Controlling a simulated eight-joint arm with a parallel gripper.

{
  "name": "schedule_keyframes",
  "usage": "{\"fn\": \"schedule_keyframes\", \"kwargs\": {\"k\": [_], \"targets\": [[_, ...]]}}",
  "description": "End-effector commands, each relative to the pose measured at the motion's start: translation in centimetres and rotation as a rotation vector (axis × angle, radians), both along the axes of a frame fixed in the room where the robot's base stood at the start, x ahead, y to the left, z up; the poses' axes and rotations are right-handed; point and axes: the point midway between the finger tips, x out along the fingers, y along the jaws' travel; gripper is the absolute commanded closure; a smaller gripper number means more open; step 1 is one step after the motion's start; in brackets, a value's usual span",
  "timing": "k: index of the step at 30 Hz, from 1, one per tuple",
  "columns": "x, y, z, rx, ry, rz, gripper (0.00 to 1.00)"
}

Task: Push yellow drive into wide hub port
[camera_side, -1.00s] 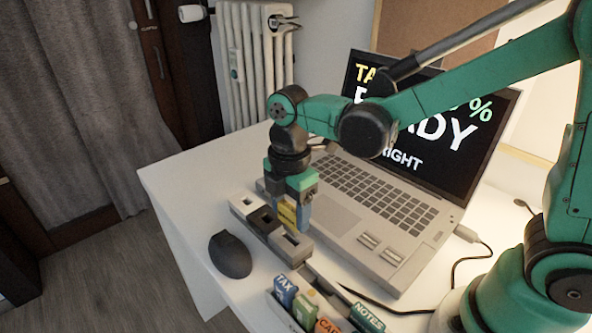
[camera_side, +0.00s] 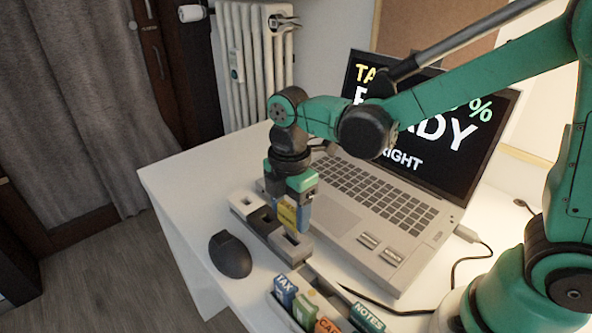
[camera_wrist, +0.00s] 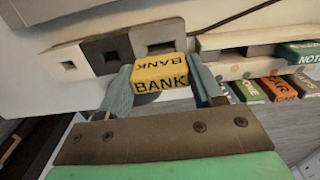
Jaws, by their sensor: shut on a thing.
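The yellow drive (camera_wrist: 160,72), marked BANK, is held between the two blue-grey fingers of my gripper (camera_wrist: 162,88). In the side view the drive (camera_side: 286,216) hangs low beside the hub, partly covered by my gripper (camera_side: 290,212). The hub has a white, a dark and a grey block in a row. The grey block (camera_wrist: 157,33) has the wide port (camera_wrist: 161,47), and the drive appears just in front of it in the wrist view. The port's opening is visible past the drive's far edge. I cannot tell whether the drive touches the hub.
An open laptop (camera_side: 360,200) lies close behind the hub. A black mouse (camera_side: 230,255) sits in front of it. A tray with several labelled drives, including NOTES (camera_side: 367,318) and TAX (camera_side: 285,290), stands to the right near the front edge.

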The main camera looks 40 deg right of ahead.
Motion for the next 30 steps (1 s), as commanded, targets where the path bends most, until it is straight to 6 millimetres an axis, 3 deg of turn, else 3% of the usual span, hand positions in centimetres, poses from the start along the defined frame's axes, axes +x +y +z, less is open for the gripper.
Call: {"fn": "schedule_keyframes", "kwargs": {"k": [30], "targets": [[0.0, 0.0, -1.5, 0.0, 0.0, 0.0, 0.9]]}}
